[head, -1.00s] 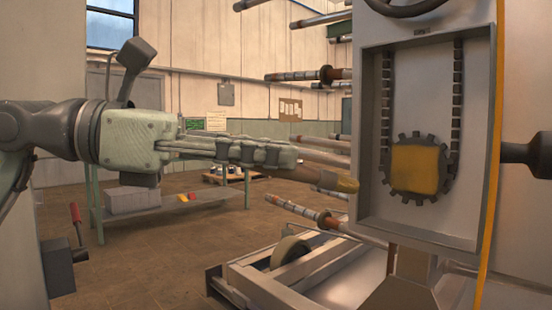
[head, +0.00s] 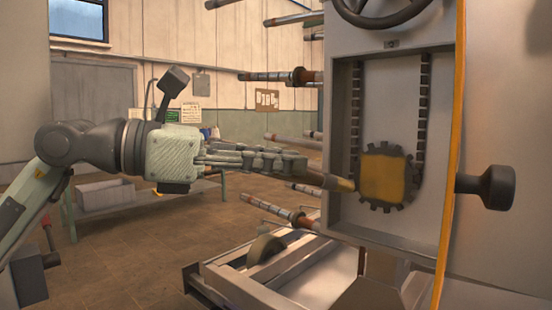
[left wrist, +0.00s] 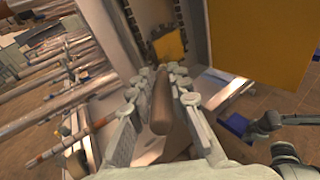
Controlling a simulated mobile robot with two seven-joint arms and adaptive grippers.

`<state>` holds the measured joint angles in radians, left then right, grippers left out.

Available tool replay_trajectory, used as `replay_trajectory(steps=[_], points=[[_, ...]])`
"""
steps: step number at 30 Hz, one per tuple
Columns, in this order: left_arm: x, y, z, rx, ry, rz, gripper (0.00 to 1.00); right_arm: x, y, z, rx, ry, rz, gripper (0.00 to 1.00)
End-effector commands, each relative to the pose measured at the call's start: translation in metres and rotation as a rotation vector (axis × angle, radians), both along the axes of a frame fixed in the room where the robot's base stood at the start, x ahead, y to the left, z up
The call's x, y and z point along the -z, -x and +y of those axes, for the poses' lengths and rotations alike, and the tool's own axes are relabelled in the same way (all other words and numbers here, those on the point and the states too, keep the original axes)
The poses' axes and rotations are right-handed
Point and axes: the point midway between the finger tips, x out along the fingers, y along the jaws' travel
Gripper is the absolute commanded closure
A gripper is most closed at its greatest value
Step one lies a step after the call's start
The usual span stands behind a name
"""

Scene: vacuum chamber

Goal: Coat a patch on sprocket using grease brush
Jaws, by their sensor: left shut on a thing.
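The sprocket (head: 364,196) is a dark toothed wheel inside a recessed metal housing, with a chain hanging to it and a square yellow patch (head: 383,178) on its face. My left gripper (head: 298,164) is shut on the grease brush (head: 313,176), which points right. The brush's yellowish tip is just left of the sprocket's teeth. I cannot tell whether it touches. In the left wrist view the brown brush handle (left wrist: 160,105) lies between the fingers (left wrist: 173,82), and the yellow patch (left wrist: 168,46) shows beyond it. My right gripper is not in view.
The housing's left wall (head: 340,145) stands close to the brush. A yellow-edged panel (head: 452,150) and a dark knob (head: 488,187) are at right. Rods (head: 270,77) stick out behind. A wheeled frame (head: 265,262) is below, and a bench (head: 150,197) stands at left.

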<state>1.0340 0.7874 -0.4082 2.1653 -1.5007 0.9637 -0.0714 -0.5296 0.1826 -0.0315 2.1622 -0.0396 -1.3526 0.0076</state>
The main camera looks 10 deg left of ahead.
Motion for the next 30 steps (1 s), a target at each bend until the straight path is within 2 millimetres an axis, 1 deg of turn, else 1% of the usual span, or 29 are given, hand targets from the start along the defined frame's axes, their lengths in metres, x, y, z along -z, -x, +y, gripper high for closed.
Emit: replay_trajectory(steps=[14,30], points=[[-0.0005,-0.0005,-0.0004,0.001,0.001,0.001,1.0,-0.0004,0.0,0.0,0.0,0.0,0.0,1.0],[-0.0008,-0.009,-0.0064,0.001,0.002,0.002,1.0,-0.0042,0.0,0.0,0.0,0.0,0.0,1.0]])
